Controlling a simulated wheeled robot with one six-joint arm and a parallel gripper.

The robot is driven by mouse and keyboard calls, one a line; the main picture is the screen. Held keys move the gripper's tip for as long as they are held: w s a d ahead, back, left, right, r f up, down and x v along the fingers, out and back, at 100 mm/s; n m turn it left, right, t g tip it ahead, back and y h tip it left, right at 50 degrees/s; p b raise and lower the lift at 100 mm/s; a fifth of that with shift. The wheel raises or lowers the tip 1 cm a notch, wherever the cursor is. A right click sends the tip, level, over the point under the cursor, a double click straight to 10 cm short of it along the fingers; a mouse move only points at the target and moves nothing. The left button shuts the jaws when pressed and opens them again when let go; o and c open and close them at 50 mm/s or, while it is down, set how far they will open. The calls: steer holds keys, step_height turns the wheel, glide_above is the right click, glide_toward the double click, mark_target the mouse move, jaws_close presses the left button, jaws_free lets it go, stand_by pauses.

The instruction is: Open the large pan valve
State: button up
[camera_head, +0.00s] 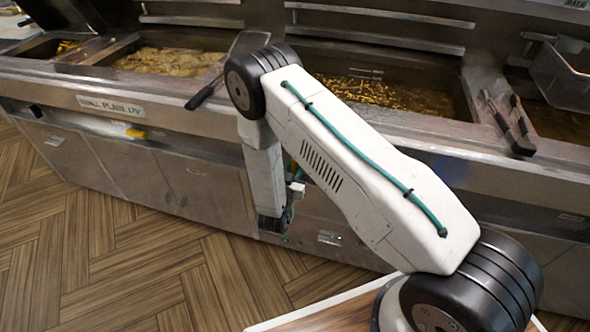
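My arm crosses the middle of the view and hides part of the fryer front. My gripper (277,218) hangs low in front of the cabinet doors, dark and small, and its fingers are not clear. A bit of yellow shows beside my forearm under the counter edge, partly hidden; I cannot tell whether it is the large pan valve. No large pan label is visible. Another yellow handle (136,133) sits at the left under the counter, below a white label (124,105) that seems to read small pan.
The steel fryer counter (190,115) runs across the view, with pans of frying food (175,62) and (390,96) in it. A dark handle (205,92) and tongs (510,125) reach over its front edge. A basket (562,75) is at the right. The wooden floor (120,250) is clear.

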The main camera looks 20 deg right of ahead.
steer(key=shift+o, duration=1.2)
steer(key=v, duration=0.7)
steer(key=shift+s+a, duration=0.2)
steer(key=shift+s, duration=0.1)
steer(key=shift+f, duration=0.1)
